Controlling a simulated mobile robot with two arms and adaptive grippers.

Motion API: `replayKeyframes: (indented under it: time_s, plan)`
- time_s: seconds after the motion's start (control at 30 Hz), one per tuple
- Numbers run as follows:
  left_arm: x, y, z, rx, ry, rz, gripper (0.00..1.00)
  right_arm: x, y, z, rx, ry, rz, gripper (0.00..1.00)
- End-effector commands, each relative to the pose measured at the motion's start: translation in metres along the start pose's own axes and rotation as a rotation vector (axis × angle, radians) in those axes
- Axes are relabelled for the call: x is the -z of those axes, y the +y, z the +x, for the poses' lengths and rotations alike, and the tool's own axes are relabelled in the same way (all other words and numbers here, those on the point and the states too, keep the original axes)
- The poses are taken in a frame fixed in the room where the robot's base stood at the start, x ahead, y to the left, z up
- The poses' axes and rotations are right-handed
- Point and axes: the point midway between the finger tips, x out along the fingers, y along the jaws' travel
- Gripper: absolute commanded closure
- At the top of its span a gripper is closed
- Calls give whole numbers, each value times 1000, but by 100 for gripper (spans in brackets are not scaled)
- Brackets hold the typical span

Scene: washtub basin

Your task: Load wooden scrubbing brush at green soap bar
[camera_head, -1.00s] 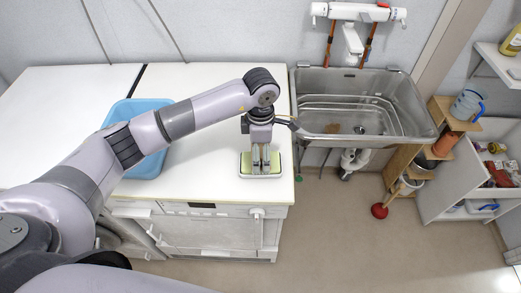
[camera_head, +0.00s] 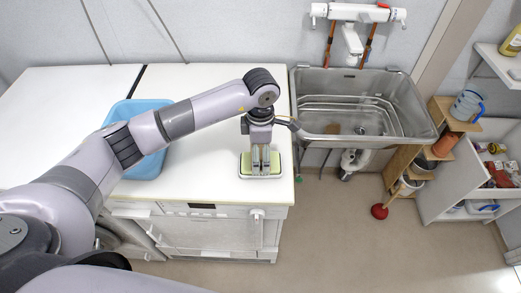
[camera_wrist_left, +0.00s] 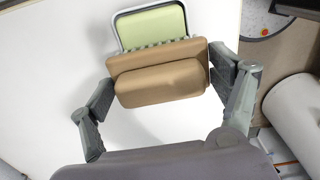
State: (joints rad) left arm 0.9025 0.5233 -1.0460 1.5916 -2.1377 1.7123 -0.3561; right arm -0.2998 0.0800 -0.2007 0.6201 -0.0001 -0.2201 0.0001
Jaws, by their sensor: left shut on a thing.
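The green soap bar (camera_head: 246,166) lies in a white dish (camera_head: 262,177) near the front right of the white worktop. In the left wrist view the soap (camera_wrist_left: 150,26) shows pale green inside its grey-white rim. The wooden scrubbing brush (camera_wrist_left: 158,80) has a brown body and greyish bristles along its edge facing the soap. My left gripper (camera_head: 261,167) is shut on the brush and points down over the soap. The bristles overlap the soap's near edge in the wrist view; whether they touch it I cannot tell. In the head view the gripper hides most of the brush. My right gripper is not in view.
A blue tub (camera_head: 150,172) stands on the worktop (camera_head: 207,85) behind my left arm. A metal sink (camera_head: 410,125) adjoins the worktop's right edge. A wooden shelf (camera_head: 440,108) stands right of the sink. The worktop between tub and soap dish is clear.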

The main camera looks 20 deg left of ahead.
Motion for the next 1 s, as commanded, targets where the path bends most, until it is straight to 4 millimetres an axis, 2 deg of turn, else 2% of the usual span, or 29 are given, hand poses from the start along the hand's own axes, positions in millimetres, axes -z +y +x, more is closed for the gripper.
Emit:
replayKeyframes:
  time_s: [0.73, 1.0]
  plan:
    - [0, 2, -64, -5, -3, 0, 39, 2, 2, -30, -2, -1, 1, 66]
    - [0, 1, -69, -4, -3, -1, 39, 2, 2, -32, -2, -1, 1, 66]
